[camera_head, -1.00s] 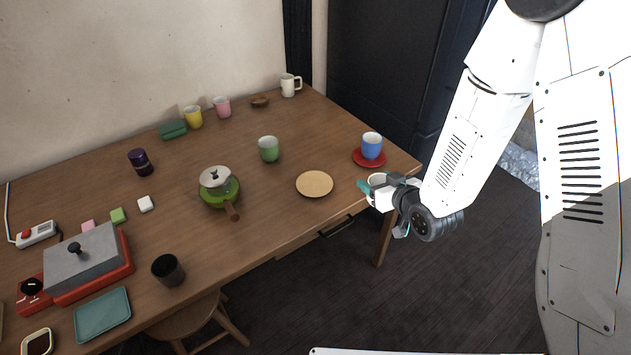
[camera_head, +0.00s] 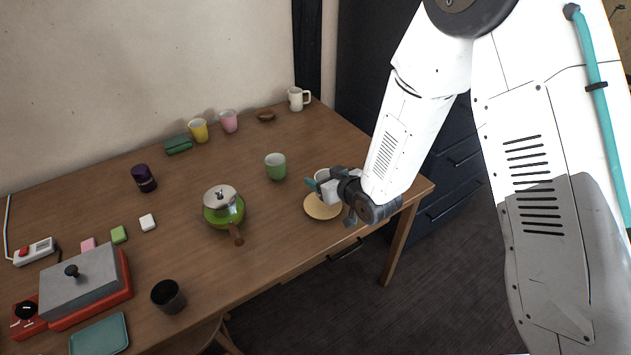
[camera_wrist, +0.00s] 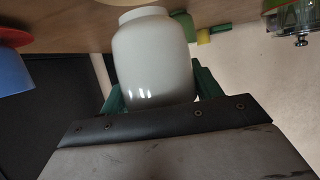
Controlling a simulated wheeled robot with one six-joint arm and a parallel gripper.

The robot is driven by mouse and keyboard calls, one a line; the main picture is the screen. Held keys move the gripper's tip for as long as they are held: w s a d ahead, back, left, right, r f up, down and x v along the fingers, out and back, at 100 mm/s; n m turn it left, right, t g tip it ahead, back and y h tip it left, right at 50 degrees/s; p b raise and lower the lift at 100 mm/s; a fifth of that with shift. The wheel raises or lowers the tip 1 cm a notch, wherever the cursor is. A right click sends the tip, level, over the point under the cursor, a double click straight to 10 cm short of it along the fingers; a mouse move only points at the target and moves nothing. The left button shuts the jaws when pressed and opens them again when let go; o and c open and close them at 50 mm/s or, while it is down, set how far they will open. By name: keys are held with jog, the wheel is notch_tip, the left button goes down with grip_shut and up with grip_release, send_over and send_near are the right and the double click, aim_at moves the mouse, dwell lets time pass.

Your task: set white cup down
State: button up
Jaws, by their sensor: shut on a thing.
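My gripper (camera_head: 318,184) is shut on the white cup (camera_head: 321,174), over the tan round plate (camera_head: 323,208) near the table's front right edge. In the head view the gripper hides most of the cup. In the wrist view, which looks upside down, the white cup (camera_wrist: 152,60) sits between the green fingers. I cannot tell whether the cup touches the plate. A white mug with a handle (camera_head: 298,99) stands at the table's back corner.
A green cup (camera_head: 276,167) stands just behind and left of the plate. A green pot (camera_head: 224,211) with a brown handle is further left. The blue cup (camera_wrist: 12,74) and red saucer (camera_wrist: 14,37) show in the wrist view; my arm hides them in the head view.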

jog(key=shift+w+a, duration=0.2)
jog(key=shift+a, duration=0.15)
jog(key=f, duration=0.3)
jog(key=shift+w+a+f, duration=0.25)
jog(key=shift+w+f, duration=0.05)
jog(key=shift+f, duration=0.05)
jog(key=o, duration=1)
jog(key=shift+o, duration=0.2)
